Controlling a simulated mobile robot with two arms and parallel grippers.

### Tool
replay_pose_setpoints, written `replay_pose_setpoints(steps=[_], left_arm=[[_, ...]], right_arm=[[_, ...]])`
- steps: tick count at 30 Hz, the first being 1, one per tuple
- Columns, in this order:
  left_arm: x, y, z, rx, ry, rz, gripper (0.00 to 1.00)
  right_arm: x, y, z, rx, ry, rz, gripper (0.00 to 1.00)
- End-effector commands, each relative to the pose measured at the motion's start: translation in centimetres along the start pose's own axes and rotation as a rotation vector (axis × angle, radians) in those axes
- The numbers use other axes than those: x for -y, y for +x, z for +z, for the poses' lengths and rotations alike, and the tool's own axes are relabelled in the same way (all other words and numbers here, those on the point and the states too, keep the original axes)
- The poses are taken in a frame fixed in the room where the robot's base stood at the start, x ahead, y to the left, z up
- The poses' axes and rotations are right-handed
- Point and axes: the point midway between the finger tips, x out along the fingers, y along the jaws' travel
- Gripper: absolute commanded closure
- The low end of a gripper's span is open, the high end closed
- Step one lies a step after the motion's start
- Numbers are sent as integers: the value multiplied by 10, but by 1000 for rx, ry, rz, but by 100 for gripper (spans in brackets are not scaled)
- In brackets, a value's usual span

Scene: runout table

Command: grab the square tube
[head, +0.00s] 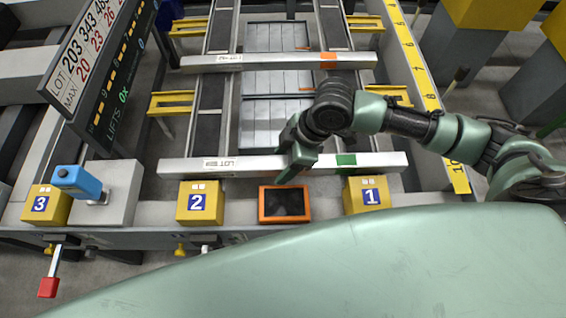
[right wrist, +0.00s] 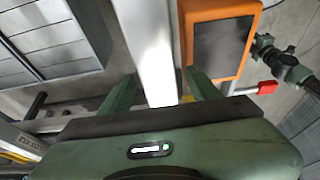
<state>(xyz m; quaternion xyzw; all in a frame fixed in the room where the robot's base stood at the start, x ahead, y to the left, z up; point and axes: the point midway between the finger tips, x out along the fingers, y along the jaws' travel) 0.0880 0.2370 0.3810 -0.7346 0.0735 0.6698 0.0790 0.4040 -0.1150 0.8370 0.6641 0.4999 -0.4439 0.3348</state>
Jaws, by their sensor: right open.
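Two pale metal square tubes lie across the rails in the head view. The near one (head: 225,165) has a label at left and a green patch at right; the far one (head: 270,62) has an orange patch. My right gripper (head: 286,171) is at the middle of the near tube. In the right wrist view this tube (right wrist: 147,40) runs between the two green fingers of my open right gripper (right wrist: 162,88), with a gap on each side. Whether the fingertips reach below the tube is hard to tell.
An orange-framed dark screen (head: 284,204) sits just in front of the near tube, close to my right gripper. Yellow blocks numbered 1 (head: 366,195), 2 (head: 199,203) and 3 (head: 46,205) line the front ledge. A lettered board (head: 95,60) stands at left.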

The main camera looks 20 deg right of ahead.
Motion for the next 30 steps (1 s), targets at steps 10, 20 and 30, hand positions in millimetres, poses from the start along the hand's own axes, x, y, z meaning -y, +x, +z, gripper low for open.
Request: replay_pose_setpoints(steps=[10, 20, 30], left_arm=[[-4, 0, -4, -7, -2, 4, 65], [-3, 0, -2, -3, -2, 4, 65], [-3, 0, 0, 0, -2, 3, 65]], right_arm=[[0, 0, 0, 0, 0, 0, 88], [0, -1, 0, 0, 0, 0, 100], [0, -1, 0, 0, 0, 0, 100]])
